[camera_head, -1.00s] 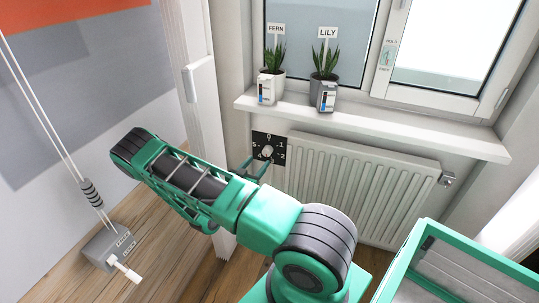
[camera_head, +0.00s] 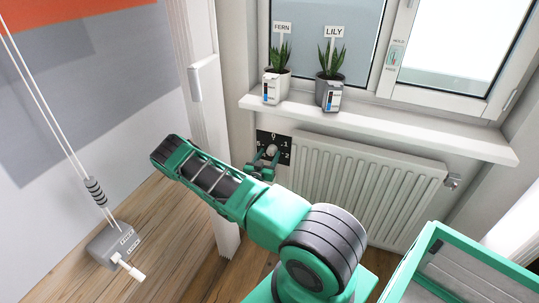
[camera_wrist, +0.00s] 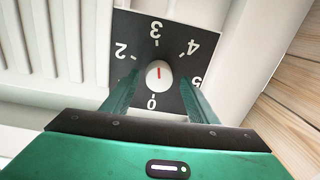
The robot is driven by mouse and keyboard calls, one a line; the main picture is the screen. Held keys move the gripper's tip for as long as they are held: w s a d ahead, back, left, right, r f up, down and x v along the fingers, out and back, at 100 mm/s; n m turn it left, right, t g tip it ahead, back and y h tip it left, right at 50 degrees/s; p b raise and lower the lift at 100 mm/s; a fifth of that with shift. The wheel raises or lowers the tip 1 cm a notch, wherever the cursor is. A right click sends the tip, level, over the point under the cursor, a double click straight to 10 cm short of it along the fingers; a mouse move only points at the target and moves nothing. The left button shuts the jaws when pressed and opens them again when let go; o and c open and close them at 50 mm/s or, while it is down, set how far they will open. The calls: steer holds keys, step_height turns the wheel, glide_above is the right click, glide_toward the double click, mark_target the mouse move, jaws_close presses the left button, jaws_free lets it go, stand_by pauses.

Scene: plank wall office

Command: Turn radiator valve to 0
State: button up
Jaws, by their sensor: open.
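The radiator valve is a white round knob (camera_head: 271,151) on a dark square dial plate (camera_head: 261,135) at the radiator's left end. In the wrist view the knob (camera_wrist: 159,75) has a red mark lying along the line between 3 and 0, seemingly on the 3 side. The dial plate (camera_wrist: 135,30) shows 3 at the top of that view, 0 at the bottom, 2 at left, 4 and 5 at right. My gripper (camera_wrist: 158,80) is open, one finger on either side of the knob, with gaps visible. In the head view my gripper (camera_head: 262,168) is just in front of the dial.
The ribbed radiator (camera_head: 360,190) is right of the dial, below a sill (camera_head: 400,125) with a fern pot (camera_head: 276,88) and a lily pot (camera_head: 328,92). A white door frame (camera_head: 205,110) stands close left. A green-rimmed crate (camera_head: 480,250) is at lower right.

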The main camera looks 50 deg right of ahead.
steer(key=shift+x, duration=0.85)
steer(key=shift+c, duration=0.3)
